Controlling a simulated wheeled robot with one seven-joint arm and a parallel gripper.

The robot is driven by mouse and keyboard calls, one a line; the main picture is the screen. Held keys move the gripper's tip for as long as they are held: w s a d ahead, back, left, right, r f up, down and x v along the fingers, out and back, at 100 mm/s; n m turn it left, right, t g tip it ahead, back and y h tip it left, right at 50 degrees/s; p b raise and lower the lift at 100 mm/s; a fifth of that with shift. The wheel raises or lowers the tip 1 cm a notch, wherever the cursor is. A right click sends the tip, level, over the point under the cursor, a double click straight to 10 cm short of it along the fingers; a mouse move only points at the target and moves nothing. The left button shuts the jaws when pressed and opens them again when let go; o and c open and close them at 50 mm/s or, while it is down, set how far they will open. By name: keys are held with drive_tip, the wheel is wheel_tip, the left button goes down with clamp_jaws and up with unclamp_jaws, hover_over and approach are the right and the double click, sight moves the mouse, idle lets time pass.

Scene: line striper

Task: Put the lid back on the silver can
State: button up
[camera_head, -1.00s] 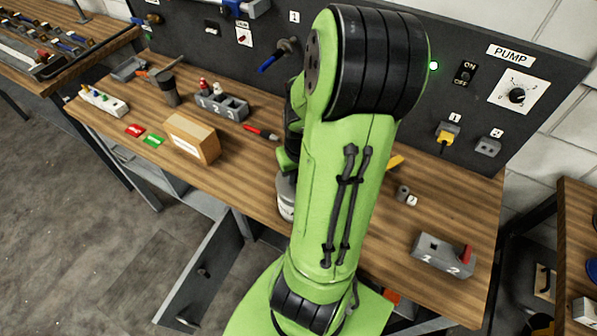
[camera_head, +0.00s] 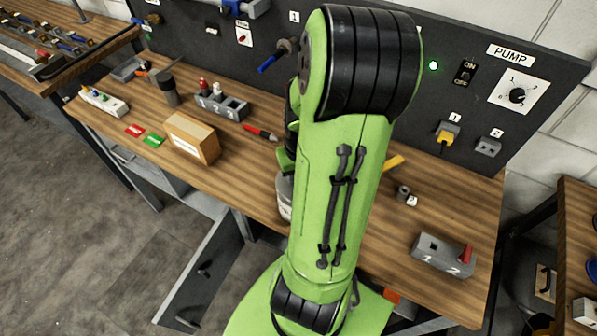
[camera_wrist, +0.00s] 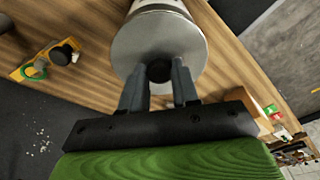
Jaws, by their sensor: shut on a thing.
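The silver can (camera_head: 284,203) stands near the front edge of the workbench, mostly hidden behind my arm in the head view. In the wrist view, part of its pale side (camera_wrist: 160,5) shows past the lid. The lid (camera_wrist: 150,40) is a round grey disc with a dark knob (camera_wrist: 159,71) in its middle. My gripper (camera_wrist: 159,78) is shut on this knob, one finger at each side. The lid lies over the can's top; whether it touches the rim or is slightly above it, I cannot tell.
A cardboard box (camera_head: 192,138) and a red-handled tool (camera_head: 260,132) lie left of the can. A grey block numbered 1 and 2 (camera_head: 443,254) stands at the right. The dark pump panel (camera_head: 470,95) rises behind the bench. An open cabinet door (camera_head: 208,265) hangs below the front edge.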

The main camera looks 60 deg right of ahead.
drive_tip(key=shift+f, duration=0.15)
idle(0.4)
drive_tip(key=o, duration=1.6)
drive_tip(key=shift+r+p, duration=3)
drive_tip(key=shift+r, duration=0.6)
drive_tip(key=shift+c, duration=0.2)
clamp_jaws()
